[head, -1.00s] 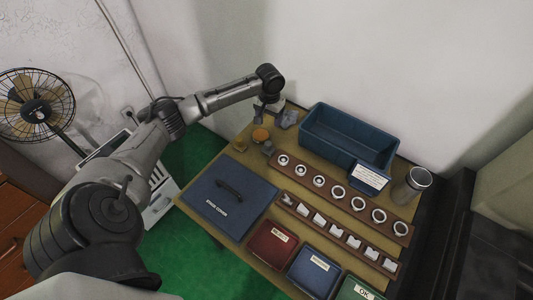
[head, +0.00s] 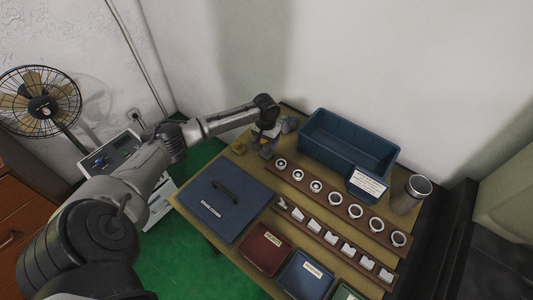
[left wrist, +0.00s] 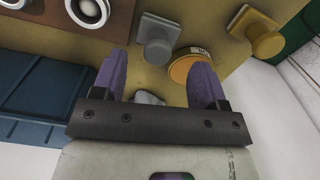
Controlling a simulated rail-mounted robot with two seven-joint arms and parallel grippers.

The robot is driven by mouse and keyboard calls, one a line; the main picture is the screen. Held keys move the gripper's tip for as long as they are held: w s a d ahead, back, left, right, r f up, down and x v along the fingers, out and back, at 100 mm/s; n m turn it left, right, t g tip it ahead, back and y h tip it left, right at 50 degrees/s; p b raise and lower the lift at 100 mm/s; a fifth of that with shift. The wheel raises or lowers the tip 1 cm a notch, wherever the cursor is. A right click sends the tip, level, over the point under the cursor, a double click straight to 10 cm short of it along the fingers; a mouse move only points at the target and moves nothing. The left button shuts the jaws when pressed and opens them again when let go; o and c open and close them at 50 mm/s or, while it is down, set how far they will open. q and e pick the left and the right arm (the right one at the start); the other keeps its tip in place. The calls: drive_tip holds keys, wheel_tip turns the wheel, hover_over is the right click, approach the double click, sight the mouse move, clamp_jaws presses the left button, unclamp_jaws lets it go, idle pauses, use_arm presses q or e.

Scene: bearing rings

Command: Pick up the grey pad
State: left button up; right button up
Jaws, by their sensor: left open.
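My left gripper (head: 266,139) is over the back left part of the table, pointing down. In the left wrist view its two purple fingers (left wrist: 160,73) are apart with nothing held between them. A small grey piece (left wrist: 148,97), which looks like the grey pad, shows between the fingers, partly hidden by the gripper's body. In the head view a crumpled-looking grey thing (head: 290,124) lies just right of the gripper, left of the blue bin; I take it for the same pad. My right gripper is not in view.
Near the fingers are an orange-topped round tin (left wrist: 188,67), a grey square block with a knob (left wrist: 157,38) and a brass-coloured one (left wrist: 258,35). The blue bin (head: 345,142), ring board (head: 336,197), and blue lidded case (head: 222,207) crowd the table.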

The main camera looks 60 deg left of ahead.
sight(266, 146)
use_arm(q)
drive_tip(key=shift+d+f, duration=0.1)
drive_tip(key=shift+f, duration=0.35)
wheel_tip(266, 146, down, 4)
drive_tip(key=shift+d+f+b, duration=0.1)
drive_tip(key=shift+f+b, duration=0.1)
drive_tip(key=shift+b, duration=0.95)
drive_tip(key=shift+c, duration=0.5)
drive_tip(key=c, duration=0.6)
